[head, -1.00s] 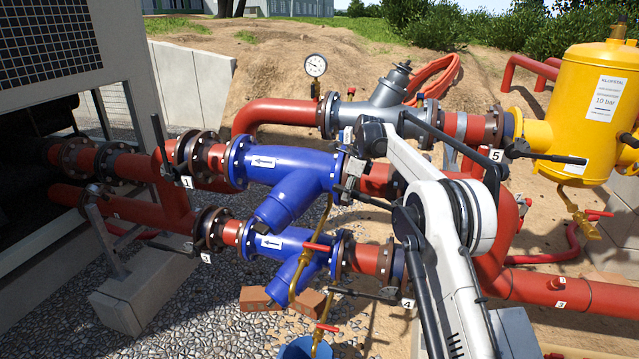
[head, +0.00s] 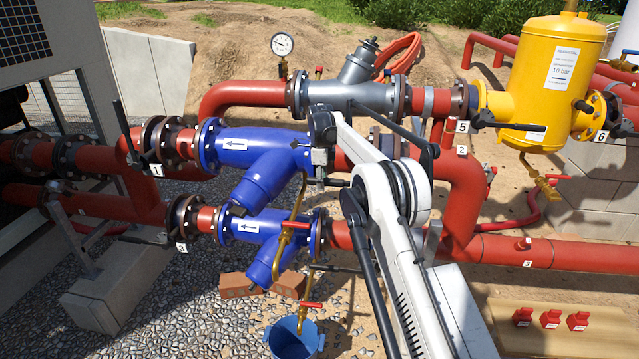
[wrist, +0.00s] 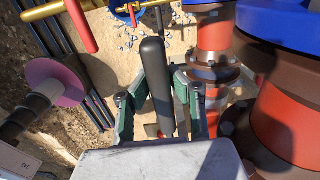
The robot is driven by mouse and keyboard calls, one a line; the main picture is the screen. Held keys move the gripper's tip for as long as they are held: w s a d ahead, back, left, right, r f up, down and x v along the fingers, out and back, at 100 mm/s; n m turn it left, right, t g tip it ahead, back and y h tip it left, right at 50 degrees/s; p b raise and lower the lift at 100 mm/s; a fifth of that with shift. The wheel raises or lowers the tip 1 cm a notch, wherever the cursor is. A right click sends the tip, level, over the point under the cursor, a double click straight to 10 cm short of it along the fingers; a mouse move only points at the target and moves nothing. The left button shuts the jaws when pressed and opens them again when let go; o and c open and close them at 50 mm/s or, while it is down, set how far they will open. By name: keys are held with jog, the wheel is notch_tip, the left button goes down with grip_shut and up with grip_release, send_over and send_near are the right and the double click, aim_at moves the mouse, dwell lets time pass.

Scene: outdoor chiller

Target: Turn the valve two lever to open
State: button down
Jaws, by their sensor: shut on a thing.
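A black lever handle (wrist: 155,75) lies between the green-edged fingers of my gripper (wrist: 163,103) in the wrist view, and they are shut on it. In the head view my gripper (head: 320,172) points down beside the right flange of the upper blue strainer (head: 262,165). A short piece of the black lever (head: 337,183) shows there, roughly level and running right behind my arm. The tag marked 2 (head: 461,150) is on the red pipe to the right. My white arm hides the valve body, so I cannot tell the lever's exact angle to the pipe.
The lower blue strainer (head: 268,240) and a brass drain tap (head: 290,238) are close below. A blue bucket (head: 294,338) stands on the gravel. A grey strainer (head: 355,92) and the yellow tank (head: 550,80) are behind and right. Red pipes crowd the space.

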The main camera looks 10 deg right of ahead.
jog(key=c, duration=1.6)
grip_release()
jog(key=shift+f, duration=0.1)
jog(key=shift+o, duration=0.2)
notch_tip(320, 180, up, 11)
jog(key=shift+r, duration=0.5)
